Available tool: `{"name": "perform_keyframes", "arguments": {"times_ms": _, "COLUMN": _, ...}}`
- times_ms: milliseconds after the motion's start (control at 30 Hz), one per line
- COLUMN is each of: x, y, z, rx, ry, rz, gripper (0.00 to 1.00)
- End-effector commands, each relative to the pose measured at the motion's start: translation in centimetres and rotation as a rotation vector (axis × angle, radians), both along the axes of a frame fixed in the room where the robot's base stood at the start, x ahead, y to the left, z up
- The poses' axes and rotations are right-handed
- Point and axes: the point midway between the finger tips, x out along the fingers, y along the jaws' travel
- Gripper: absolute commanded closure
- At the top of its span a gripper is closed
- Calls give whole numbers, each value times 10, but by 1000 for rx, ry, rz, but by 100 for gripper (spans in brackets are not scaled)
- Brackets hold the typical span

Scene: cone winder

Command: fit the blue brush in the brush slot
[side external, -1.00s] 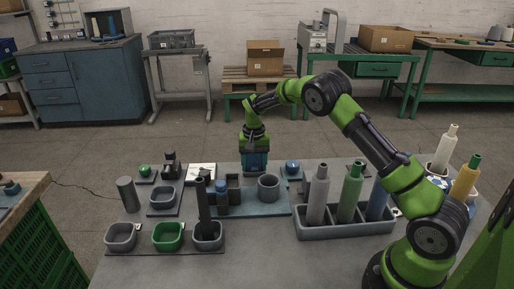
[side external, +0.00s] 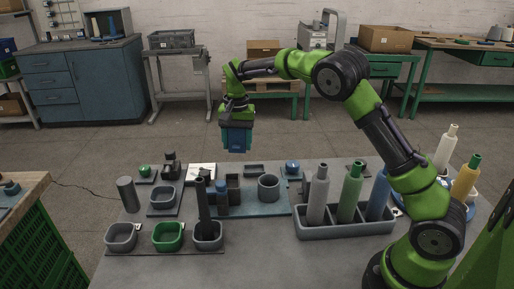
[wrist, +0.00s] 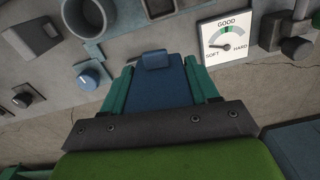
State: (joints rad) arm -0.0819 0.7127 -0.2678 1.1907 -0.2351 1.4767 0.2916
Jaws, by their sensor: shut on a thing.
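My gripper (side external: 236,149) is shut on the blue brush (side external: 237,138) and holds it in the air beyond the table's far edge, left of the small dark tray. In the wrist view the blue brush (wrist: 160,88) sits between the teal fingers of my gripper (wrist: 158,70), with a small blue tab at its far end. A dark upright rectangular holder (side external: 233,188) stands on the blue plate (side external: 262,207); it may be the brush slot, but I cannot tell for sure. The small dark tray (side external: 254,169) looks empty; its edge shows in the wrist view (wrist: 158,8).
A round grey cup (side external: 268,187) stands right of the holder. A blue knob (side external: 292,167) and a gauge (side external: 202,173) flank the back edge. Tall bottles (side external: 318,195) stand in a grey rack at right. Several bins, including a green one (side external: 168,236), are at front left.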

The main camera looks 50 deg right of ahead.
Motion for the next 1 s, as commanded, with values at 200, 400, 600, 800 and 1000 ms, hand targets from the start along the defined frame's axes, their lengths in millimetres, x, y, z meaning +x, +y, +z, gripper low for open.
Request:
{"name": "perform_keyframes", "arguments": {"times_ms": 200, "x": -15, "y": 41, "z": 7, "rx": 8, "ry": 4, "rz": -395, "gripper": 71}}
{"name": "perform_keyframes", "arguments": {"times_ms": 400, "x": -29, "y": 62, "z": 8, "rx": 12, "ry": 12, "rz": -796, "gripper": 71}}
{"name": "perform_keyframes", "arguments": {"times_ms": 600, "x": -37, "y": 67, "z": 4, "rx": 10, "ry": 19, "rz": -1171, "gripper": 71}}
{"name": "perform_keyframes", "arguments": {"times_ms": 800, "x": -39, "y": 65, "z": 1, "rx": 7, "ry": 19, "rz": -1399, "gripper": 71}}
{"name": "perform_keyframes", "arguments": {"times_ms": 1000, "x": -39, "y": 64, "z": -7, "rx": 6, "ry": 19, "rz": -1459, "gripper": 71}}
